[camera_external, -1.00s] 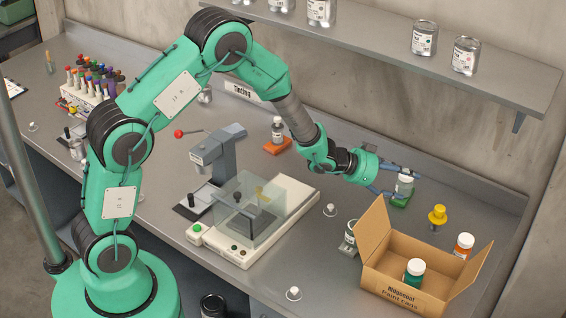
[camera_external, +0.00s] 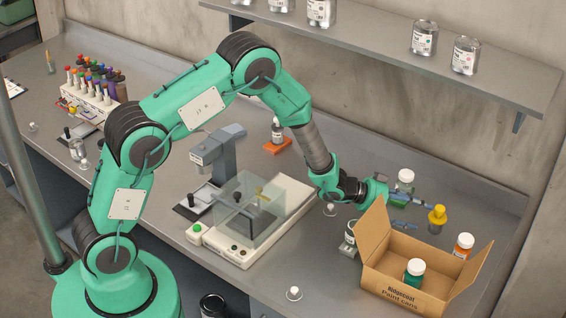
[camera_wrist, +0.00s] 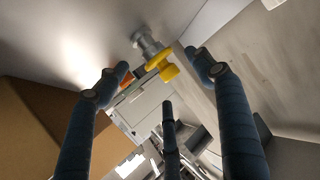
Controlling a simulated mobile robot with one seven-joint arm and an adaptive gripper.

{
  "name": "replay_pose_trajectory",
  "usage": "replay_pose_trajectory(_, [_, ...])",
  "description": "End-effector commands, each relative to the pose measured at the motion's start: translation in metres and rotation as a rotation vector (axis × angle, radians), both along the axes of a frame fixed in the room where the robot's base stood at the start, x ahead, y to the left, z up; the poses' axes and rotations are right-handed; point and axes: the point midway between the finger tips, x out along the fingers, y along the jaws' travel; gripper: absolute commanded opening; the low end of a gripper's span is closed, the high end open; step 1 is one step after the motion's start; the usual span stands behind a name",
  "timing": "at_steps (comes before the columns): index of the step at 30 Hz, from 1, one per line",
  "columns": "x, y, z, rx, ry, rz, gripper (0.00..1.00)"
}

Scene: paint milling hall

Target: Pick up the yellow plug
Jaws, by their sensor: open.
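The yellow plug (camera_external: 438,215) stands upright on the bench just behind the open cardboard box, with a small grey piece under its yellow top. In the wrist view the plug (camera_wrist: 164,66) shows ahead, with the grey piece behind it. My gripper (camera_external: 416,213) is open and empty, its blue-grey fingers pointing right toward the plug, close to it. In the wrist view my gripper (camera_wrist: 160,66) has fingertips on either side of the plug in the picture and a third finger below. I cannot tell whether any finger touches it.
An orange-labelled bottle (camera_external: 463,245) stands to the right. A white-capped jar on a green base (camera_external: 403,183) stands behind the fingers. A balance (camera_external: 250,220) is at left.

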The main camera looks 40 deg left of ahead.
Motion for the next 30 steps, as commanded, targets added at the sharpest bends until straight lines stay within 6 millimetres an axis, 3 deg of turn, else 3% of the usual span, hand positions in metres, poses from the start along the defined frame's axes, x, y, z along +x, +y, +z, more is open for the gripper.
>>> replay_pose_trajectory(17, [0.008,-0.010,-0.006,-0.001,0.001,0.000,0.67])
replay_pose_trajectory(30, [0.031,-0.041,-0.022,-0.001,0.001,0.000,0.67])
